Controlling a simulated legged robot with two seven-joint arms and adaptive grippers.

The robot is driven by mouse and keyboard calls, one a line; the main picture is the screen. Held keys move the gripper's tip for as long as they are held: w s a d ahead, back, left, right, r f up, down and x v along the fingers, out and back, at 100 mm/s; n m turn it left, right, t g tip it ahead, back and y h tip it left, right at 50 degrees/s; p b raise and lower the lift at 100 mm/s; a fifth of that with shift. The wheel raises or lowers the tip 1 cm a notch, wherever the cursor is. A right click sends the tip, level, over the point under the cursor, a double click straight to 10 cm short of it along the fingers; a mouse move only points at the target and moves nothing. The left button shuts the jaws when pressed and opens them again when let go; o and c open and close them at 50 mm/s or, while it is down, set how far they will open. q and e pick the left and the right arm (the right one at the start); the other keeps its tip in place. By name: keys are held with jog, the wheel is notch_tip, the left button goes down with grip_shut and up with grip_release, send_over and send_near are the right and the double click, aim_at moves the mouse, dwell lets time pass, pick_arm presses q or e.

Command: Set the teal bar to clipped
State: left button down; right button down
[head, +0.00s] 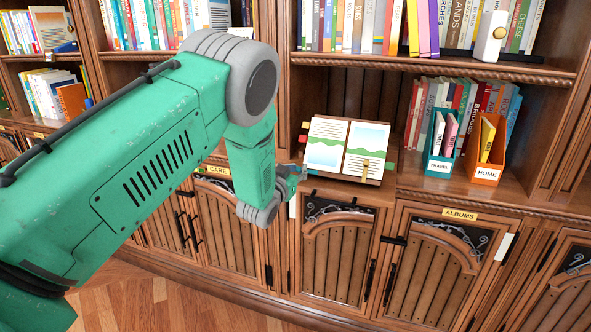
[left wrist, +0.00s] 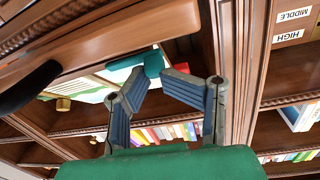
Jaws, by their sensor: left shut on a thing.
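My left gripper (head: 299,172) is at the left edge of the open book (head: 327,145) on its wooden stand, on the lower shelf ledge. In the left wrist view, the gripper (left wrist: 158,74) has its two blue-grey fingers angled together at the tips. The teal bar (left wrist: 153,63) shows at the fingertips, and the gripper is shut on it. In the head view the bar is small and mostly hidden by the fingers, so its setting cannot be told. My right gripper is in neither view.
A brass knob (head: 366,163) stands at the book's front. A teal file box (head: 439,166) and an orange one (head: 486,171) stand to the right. Closed cabinet doors with an ALBUMS label (head: 460,214) lie below. HIGH and MIDDLE labels (left wrist: 292,34) show in the left wrist view.

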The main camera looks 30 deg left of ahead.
pick_arm(q)
jog(key=shift+d+f, duration=0.2)
jog(key=shift+d, duration=0.15)
dwell(0.6)
jog(key=c, duration=1.5)
grip_release()
jog(key=shift+w+d, duration=0.1)
jog(key=shift+w, duration=0.05)
jog(key=shift+a+r, duration=0.15)
jog(key=shift+a, duration=0.15)
jog(key=shift+s, duration=0.5)
jog(key=s, duration=0.3)
jog(key=s+d, duration=0.1)
jog(key=s, duration=0.3)
jog(key=s+d, duration=0.1)
jog(key=s, duration=0.3)
jog(key=shift+w, duration=0.1)
